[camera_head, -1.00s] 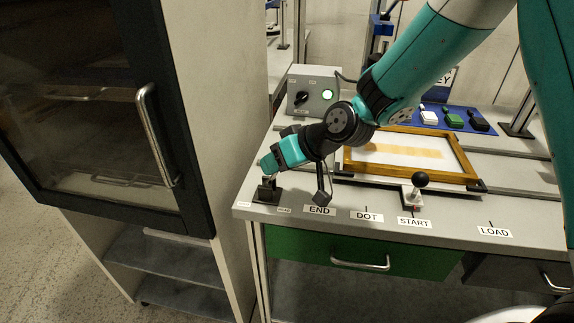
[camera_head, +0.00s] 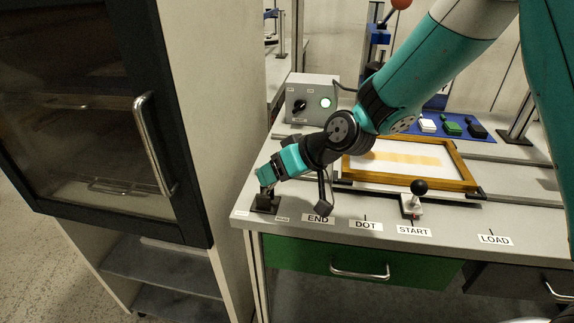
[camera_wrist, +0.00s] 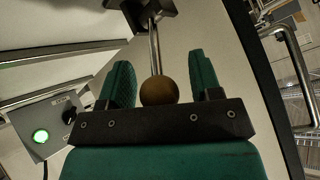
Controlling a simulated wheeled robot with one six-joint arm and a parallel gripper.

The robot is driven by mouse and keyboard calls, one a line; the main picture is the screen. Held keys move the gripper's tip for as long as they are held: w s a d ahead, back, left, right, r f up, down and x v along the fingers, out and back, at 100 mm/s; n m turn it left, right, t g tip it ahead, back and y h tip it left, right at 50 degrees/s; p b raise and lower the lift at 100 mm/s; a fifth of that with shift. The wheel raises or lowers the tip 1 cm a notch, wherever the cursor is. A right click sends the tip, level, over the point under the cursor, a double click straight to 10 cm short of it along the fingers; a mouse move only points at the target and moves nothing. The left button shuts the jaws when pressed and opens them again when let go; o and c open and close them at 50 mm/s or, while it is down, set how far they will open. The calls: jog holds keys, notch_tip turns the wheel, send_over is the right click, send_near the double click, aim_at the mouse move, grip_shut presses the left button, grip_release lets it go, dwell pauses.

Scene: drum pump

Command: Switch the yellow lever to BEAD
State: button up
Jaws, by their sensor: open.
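The lever's yellowish-brown ball knob (camera_wrist: 159,91) sits on a thin metal rod in the wrist view. The rod runs up to a dark base at the picture's top. My gripper (camera_wrist: 158,85) is open, with one green finger on each side of the knob; contact cannot be told. In the head view my gripper (camera_head: 264,178) is at the bench's left front corner, just above the black lever base (camera_head: 265,203). The knob is hidden there by my gripper. Small labels (camera_head: 283,219) beside the base are too small to read.
A black-knobbed lever (camera_head: 418,188) stands by the START label (camera_head: 414,230). A framed screen (camera_head: 410,163) lies behind it. A grey control box (camera_head: 311,98) with a lit green button is at the back left. A tall cabinet (camera_head: 200,120) stands close on the left.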

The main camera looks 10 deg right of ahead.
jog(key=v, duration=1.7)
jog(key=shift+r, duration=0.15)
jog(key=shift+s, duration=0.1)
